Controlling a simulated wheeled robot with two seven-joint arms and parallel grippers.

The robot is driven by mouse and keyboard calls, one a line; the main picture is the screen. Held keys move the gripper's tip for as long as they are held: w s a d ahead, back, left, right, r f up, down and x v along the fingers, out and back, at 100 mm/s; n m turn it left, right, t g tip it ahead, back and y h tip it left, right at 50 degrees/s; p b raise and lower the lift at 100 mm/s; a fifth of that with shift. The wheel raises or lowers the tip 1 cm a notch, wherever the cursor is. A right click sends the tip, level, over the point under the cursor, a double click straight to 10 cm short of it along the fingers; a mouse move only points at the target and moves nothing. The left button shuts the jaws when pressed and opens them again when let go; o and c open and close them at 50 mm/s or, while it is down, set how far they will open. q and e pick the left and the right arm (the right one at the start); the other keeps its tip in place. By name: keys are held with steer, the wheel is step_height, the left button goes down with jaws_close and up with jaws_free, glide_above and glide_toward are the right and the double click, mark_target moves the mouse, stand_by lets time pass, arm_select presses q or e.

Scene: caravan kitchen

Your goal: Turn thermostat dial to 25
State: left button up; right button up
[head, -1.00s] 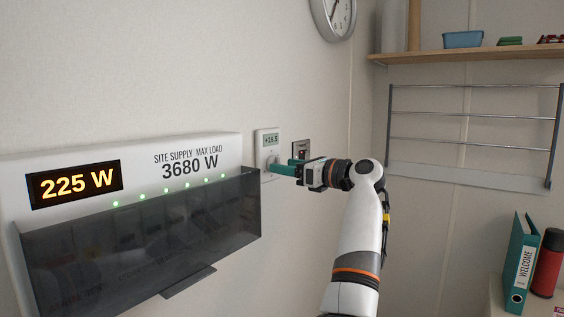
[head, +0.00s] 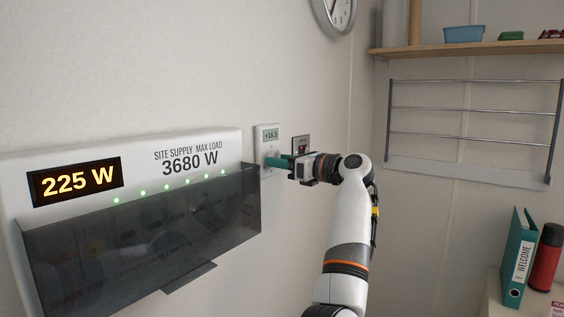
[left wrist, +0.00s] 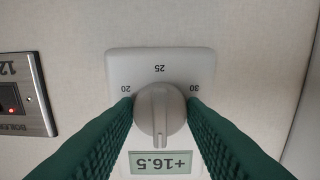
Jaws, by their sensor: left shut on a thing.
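The white thermostat (head: 267,136) is on the wall beside the supply box, and its display reads +16.5. In the left wrist view the thermostat (left wrist: 160,62) appears upside down, with 20, 25 and 30 printed around the grey-white dial (left wrist: 159,112). A ridge runs across the dial's face, roughly in line with the 25 mark and the display. My left gripper (head: 270,162) has its green fingers at the dial; in the left wrist view the left gripper (left wrist: 159,110) is shut on the dial, one finger on each side. My right gripper is not seen.
A supply box (head: 130,150) with a 225 W display and dark cover is left of the thermostat. A boiler switch plate (left wrist: 25,95) is close beside the thermostat. A rack (head: 470,112), shelf (head: 465,47) and binder (head: 518,260) are at right.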

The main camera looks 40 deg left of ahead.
arm_select(q)
steer(key=shift+r+m, duration=0.1)
steer(key=shift+m, duration=0.2)
steer(key=shift+m+p, duration=10.8)
steer(key=shift+m, duration=6.9)
steer(key=o, duration=1)
